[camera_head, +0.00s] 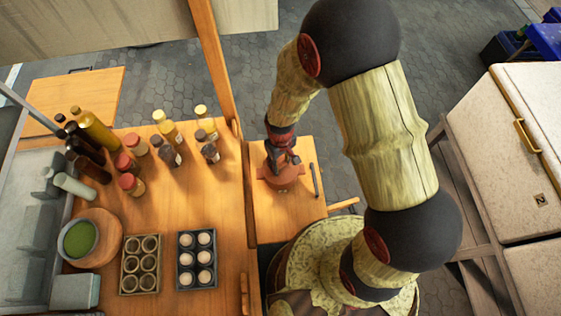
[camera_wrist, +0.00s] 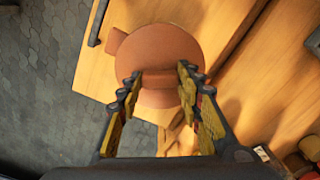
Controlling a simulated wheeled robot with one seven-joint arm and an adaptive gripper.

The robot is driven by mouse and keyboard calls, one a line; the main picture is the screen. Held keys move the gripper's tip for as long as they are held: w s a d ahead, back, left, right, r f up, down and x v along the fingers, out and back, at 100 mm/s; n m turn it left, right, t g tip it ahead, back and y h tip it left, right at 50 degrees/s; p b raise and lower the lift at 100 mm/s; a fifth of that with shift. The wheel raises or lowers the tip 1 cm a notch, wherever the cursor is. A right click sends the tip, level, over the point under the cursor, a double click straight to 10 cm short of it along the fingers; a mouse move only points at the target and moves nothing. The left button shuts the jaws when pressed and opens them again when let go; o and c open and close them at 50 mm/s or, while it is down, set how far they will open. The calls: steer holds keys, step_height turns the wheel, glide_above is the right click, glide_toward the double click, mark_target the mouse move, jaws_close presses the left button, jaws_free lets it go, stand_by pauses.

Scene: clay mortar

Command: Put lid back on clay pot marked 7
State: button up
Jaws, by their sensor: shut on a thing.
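A round reddish-brown clay lid (camera_wrist: 158,45) with a raised bar handle (camera_wrist: 158,79) fills the middle of the wrist view. My gripper (camera_wrist: 159,76) has its fingers on both ends of that handle and is shut on it. A clay lug (camera_wrist: 115,40) sticks out beside the lid, apparently part of a pot under it. In the head view, my gripper (camera_head: 284,160) points down over the reddish clay pot (camera_head: 285,182) on the small wooden side table (camera_head: 300,225). I cannot tell whether the lid touches the pot rim. No number 7 is readable.
A dark bar (camera_head: 315,180) lies right of the pot. The larger wooden counter (camera_head: 215,235) at left holds several bottles, a green bowl (camera_head: 80,239), an egg tray (camera_head: 196,260) and a cup tray (camera_head: 140,264). A pale cabinet (camera_head: 500,150) stands at right.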

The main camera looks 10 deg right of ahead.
steer(key=o, duration=1.2)
steer(key=o, duration=0.4)
steer(key=shift+o, duration=0.8)
steer(key=shift+r, duration=0.1)
steer(key=shift+r+p, duration=2.45)
steer(key=shift+r, duration=1)
steer(key=c, duration=0.3)
